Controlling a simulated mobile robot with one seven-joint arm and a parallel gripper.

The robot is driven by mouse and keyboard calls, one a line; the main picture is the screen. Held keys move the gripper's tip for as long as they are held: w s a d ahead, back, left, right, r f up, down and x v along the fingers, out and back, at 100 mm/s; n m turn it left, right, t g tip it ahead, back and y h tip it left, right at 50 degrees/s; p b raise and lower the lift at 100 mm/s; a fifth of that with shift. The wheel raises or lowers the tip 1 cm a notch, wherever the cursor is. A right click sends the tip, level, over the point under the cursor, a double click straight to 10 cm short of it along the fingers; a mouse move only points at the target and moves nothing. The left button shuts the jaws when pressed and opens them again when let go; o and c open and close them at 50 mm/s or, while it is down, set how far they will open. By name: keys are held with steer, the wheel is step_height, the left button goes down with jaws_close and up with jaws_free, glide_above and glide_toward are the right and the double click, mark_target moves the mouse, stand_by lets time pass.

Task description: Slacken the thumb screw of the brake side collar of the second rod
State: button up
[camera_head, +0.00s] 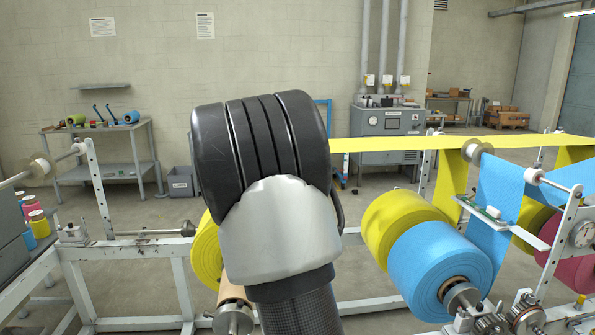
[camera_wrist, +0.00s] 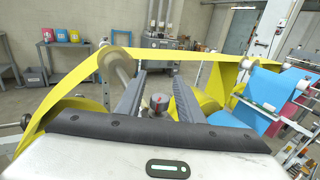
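My gripper (camera_wrist: 158,80) is open in the wrist view, its two dark fingers apart and pointing away. A small red-topped part (camera_wrist: 159,97) on a grey metal piece shows between and below the fingers; it may be a collar's thumb screw, and I cannot tell whether a finger touches it. In the head view my arm covers the centre and hides the fingers and this part. A metal collar (camera_head: 232,319) sits on the rod end by the brown core at lower centre-left. Another metal collar (camera_head: 462,298) is at the blue roll (camera_head: 425,268). Which is the brake side is unclear.
A yellow web (camera_head: 400,144) stretches across at the right. A yellow roll (camera_head: 385,222) stands beside the blue roll. White frame rails (camera_head: 130,250) run at the left.

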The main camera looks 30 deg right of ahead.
step_height(320, 180, up, 10)
steer(key=p, duration=0.2)
stand_by(0.5)
steer(key=shift+p, duration=0.3)
